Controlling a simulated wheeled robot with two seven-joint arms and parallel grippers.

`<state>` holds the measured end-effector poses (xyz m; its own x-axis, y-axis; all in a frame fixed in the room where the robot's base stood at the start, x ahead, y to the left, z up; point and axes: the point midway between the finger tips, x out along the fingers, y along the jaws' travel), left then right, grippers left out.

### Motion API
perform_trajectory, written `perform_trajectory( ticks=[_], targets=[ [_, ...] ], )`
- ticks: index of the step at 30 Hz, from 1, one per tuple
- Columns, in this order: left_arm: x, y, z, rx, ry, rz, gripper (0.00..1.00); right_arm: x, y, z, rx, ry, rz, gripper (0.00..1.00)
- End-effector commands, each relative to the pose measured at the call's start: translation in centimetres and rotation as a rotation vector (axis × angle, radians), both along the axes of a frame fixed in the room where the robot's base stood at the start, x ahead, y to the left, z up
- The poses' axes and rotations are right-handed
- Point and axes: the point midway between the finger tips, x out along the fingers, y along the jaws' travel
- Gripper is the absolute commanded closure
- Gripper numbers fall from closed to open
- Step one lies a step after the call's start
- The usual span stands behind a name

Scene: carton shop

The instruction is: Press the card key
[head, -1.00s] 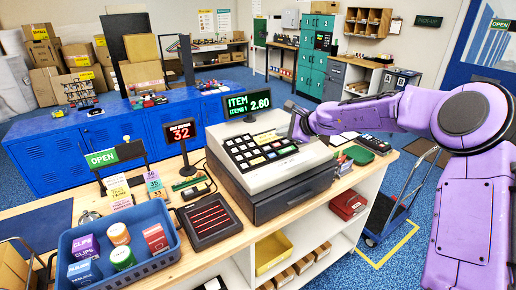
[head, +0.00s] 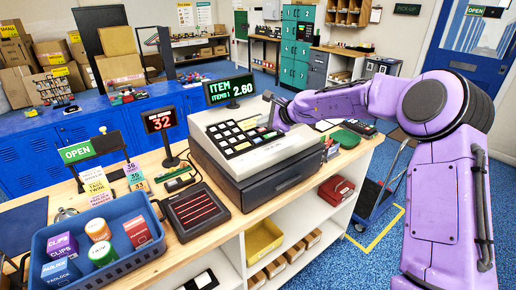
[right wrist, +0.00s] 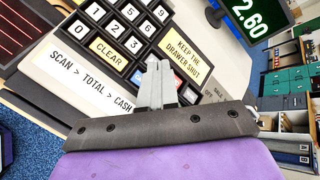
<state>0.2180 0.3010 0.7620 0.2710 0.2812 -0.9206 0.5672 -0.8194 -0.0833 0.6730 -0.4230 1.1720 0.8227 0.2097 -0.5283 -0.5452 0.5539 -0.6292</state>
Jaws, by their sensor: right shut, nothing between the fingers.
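The cash register (head: 250,165) stands on the wooden counter, its keypad (head: 236,140) facing up with white number keys and coloured keys. In the right wrist view the keypad (right wrist: 115,32) shows number keys, a yellow CLEAR key (right wrist: 108,55) and part of a blue key (right wrist: 140,77) beside my fingers. I cannot read a card key; my fingers hide some of the coloured keys. My right gripper (head: 272,112) is over the keypad's right side, shut and empty. Its fingertips (right wrist: 155,65) overlap the keys; contact cannot be told. My left gripper is not in view.
A green display (head: 230,88) reads ITEM 2.60 behind the register. A blue basket (head: 120,266) of goods, a dark striped pad (head: 195,210) and a red 32 display (head: 160,120) stand left.

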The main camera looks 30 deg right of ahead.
Motion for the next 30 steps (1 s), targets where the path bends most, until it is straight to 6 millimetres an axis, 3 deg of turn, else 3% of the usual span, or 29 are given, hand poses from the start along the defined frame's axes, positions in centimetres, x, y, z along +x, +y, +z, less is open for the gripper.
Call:
perform_trajectory(
  ticks=[1,3,9,30],
  targets=[
    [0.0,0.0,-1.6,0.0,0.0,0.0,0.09,0.2,0.0,-1.6,-0.002,0.0,0.001,1.0],
    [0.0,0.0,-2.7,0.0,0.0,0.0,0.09,0.4,0.1,-2.5,-0.002,-0.001,0.0,1.0],
    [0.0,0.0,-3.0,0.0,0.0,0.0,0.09,0.9,0.1,-4.1,0.0,-0.001,0.0,1.0],
    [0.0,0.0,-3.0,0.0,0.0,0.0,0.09,1.0,0.1,-4.2,-0.001,-0.001,0.0,1.0]
  ],
)
